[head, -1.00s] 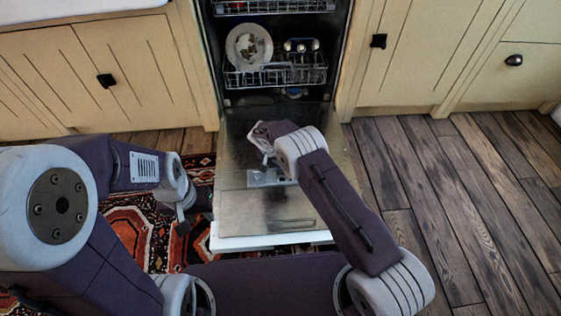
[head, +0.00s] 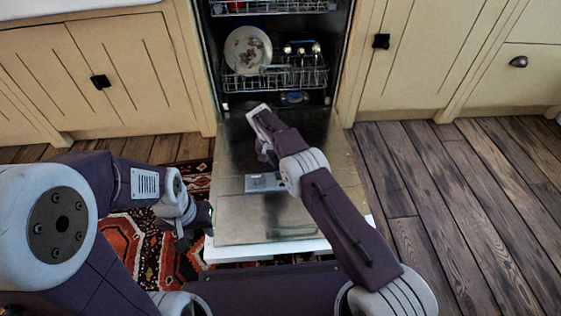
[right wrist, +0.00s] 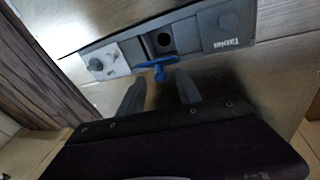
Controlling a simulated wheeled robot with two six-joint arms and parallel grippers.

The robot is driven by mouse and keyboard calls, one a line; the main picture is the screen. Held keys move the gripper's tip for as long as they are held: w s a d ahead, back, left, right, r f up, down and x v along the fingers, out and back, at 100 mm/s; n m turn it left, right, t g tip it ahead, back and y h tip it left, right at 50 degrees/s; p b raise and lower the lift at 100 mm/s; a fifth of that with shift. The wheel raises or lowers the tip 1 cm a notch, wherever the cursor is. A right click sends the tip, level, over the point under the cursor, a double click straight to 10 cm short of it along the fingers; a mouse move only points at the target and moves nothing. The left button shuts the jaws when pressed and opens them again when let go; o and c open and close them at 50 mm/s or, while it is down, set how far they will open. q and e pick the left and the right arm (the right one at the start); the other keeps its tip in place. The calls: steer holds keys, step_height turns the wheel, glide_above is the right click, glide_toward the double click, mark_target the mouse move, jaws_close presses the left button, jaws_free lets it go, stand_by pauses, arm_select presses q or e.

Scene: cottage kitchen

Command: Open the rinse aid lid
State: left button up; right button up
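The dispenser panel (head: 264,184) is set in the inner face of the lowered dishwasher door. In the right wrist view it shows a dark round opening (right wrist: 162,41) with a blue rinse aid lid (right wrist: 158,68) swung out below it, away from the opening. My right gripper (right wrist: 160,92) is open and empty; its two dark fingers are apart just below the blue lid, with no clear contact. In the head view my right arm hides its fingertips. My left gripper (head: 190,230) hangs left of the door, away from the panel; its finger gap is unclear.
The lower rack (head: 280,78) holds a plate (head: 248,50) and cups. A patterned rug (head: 150,245) lies left; the wooden floor (head: 450,200) at right is clear.

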steer(key=p+v, duration=0.7)
steer(key=v, duration=0.2)
